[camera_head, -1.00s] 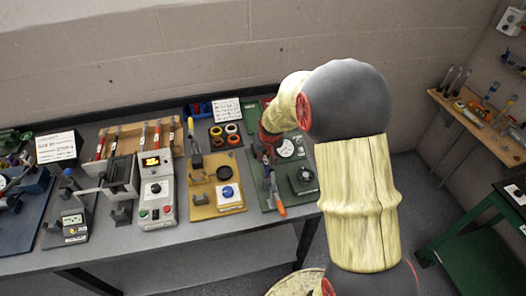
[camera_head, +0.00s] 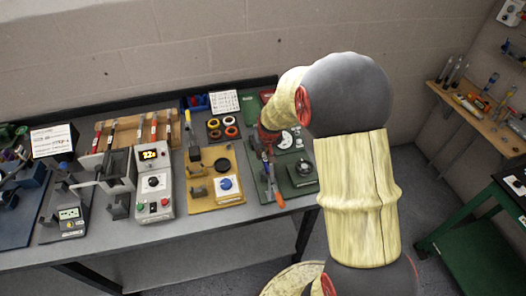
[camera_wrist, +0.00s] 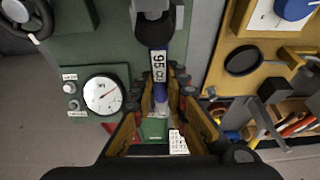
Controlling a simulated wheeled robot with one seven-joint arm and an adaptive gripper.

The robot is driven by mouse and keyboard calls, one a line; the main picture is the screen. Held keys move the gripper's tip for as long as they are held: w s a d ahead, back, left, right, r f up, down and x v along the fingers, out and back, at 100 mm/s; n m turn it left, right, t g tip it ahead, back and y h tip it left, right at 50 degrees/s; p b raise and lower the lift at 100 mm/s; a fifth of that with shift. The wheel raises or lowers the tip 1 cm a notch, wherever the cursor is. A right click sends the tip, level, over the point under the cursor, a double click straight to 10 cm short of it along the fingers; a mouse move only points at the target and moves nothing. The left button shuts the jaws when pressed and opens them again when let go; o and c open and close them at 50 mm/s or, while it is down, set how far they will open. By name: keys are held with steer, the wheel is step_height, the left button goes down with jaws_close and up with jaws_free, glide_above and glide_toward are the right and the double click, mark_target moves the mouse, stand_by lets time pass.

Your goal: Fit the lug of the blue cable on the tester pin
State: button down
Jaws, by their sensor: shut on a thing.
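In the wrist view my gripper (camera_wrist: 168,88) is shut on the blue cable (camera_wrist: 161,98), which carries a white label reading 95. Its upper end in the picture meets a dark round part (camera_wrist: 154,28). I cannot clearly make out the lug. To the left of the fingers, on the green board (camera_wrist: 85,45), is a unit with a white dial gauge (camera_wrist: 103,94) and two small labelled posts (camera_wrist: 70,96). I cannot tell whether either is the tester pin. In the head view my arm partly covers the green board, and the fingertips are hard to make out.
A yellow board (camera_head: 230,196) stands left of the green board in the head view. Further left are a grey box with a lit display (camera_head: 150,155) and a small meter (camera_head: 69,214). An orange handle (camera_head: 278,201) lies at the green board's front edge. A side shelf (camera_head: 470,117) is at right.

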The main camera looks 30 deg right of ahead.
steer(key=shift+f+b, duration=0.75)
steer(key=shift+f, duration=0.3)
stand_by(0.6)
steer(key=c, duration=1.7)
jaws_free()
steer(key=shift+r+p, duration=1.5)
steer(key=shift+r, duration=0.95)
steer(key=shift+r, duration=0.5)
steer(key=v, duration=1.1)
steer(key=shift+s+a, duration=0.1)
steer(key=shift+s, duration=0.15)
